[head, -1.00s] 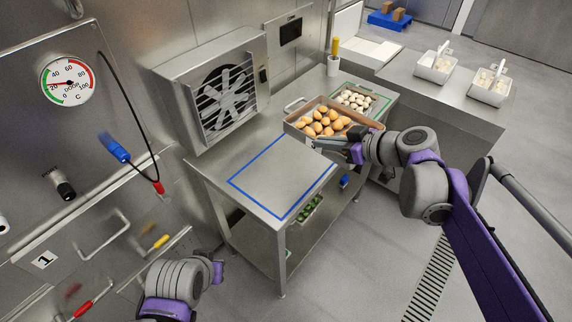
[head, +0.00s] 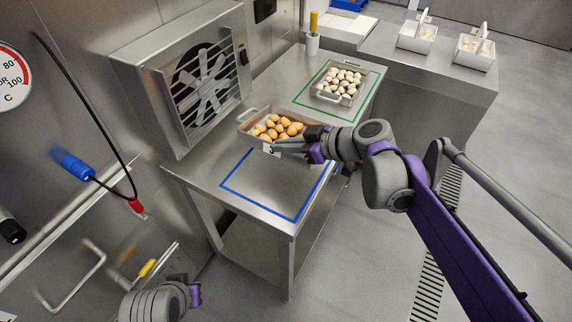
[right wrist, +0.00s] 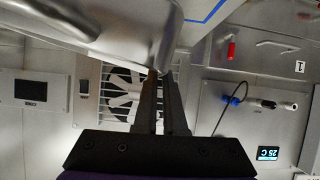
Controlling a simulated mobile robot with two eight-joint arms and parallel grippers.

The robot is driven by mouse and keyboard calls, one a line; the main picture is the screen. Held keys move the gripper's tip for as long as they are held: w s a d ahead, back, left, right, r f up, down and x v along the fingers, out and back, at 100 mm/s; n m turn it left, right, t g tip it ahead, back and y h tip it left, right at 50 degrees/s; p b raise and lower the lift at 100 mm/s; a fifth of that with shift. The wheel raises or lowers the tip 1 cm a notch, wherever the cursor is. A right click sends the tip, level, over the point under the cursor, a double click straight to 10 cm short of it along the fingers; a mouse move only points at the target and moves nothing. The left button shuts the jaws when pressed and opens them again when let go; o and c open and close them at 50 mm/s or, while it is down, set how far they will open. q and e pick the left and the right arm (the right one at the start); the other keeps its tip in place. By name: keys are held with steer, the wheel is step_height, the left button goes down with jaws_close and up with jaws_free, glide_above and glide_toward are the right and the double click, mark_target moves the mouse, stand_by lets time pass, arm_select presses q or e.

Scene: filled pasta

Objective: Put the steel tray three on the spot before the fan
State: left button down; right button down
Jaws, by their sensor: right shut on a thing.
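The steel tray three (head: 272,151), with a "3" label and several brown filled pieces in it, is held by my right gripper (head: 304,146) at its near right side. The tray is at the far edge of the blue-outlined spot (head: 236,188) on the steel table, in front of the fan (head: 203,82). I cannot tell whether it touches the table. In the right wrist view the fingers (right wrist: 160,84) close at the tray's metal edge (right wrist: 140,40), with the fan (right wrist: 122,95) behind. My left gripper (head: 195,295) shows only partly at the lower left, its fingers hidden.
A second tray (head: 337,86) of pale pieces stands in the green outline at the table's far end. White containers (head: 417,37) stand on the back counter. The blue-outlined area is mostly bare.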

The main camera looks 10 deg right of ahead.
steer(key=w+p, duration=0.1)
steer(key=p, duration=0.1)
steer(key=w+n+p, duration=0.1)
steer(key=shift+d+r+t+h+p, duration=0.3)
steer(key=shift+d+r+t+p, duration=0.05)
steer(key=shift+r+t+p, duration=0.05)
steer(key=shift+w+d+f+p, duration=0.1)
steer(key=shift+d+p, duration=0.1)
steer(key=shift+p, duration=0.1)
step_height(320, 180, down, 10)
steer(key=shift+f+b, duration=0.2)
steer(key=shift+b, duration=0.5)
steer(key=c, duration=1)
jaws_free()
steer(key=shift+d+r, duration=0.1)
steer(key=shift+d, duration=0.05)
steer(key=v, duration=1.2)
steer(key=s+d+f+m+g+h, duration=0.1)
steer(key=s+f+m+h, duration=0.3)
steer(key=s, duration=0.5)
steer(key=s+d+f+m+g+h, duration=0.1)
steer(key=s+f+m+h, duration=0.3)
steer(key=s+m, duration=0.4)
steer(key=shift+s+f+g+h+p, duration=0.25)
steer(key=shift+s+g+h+p, duration=0.2)
steer(key=shift+s+h, duration=0.4)
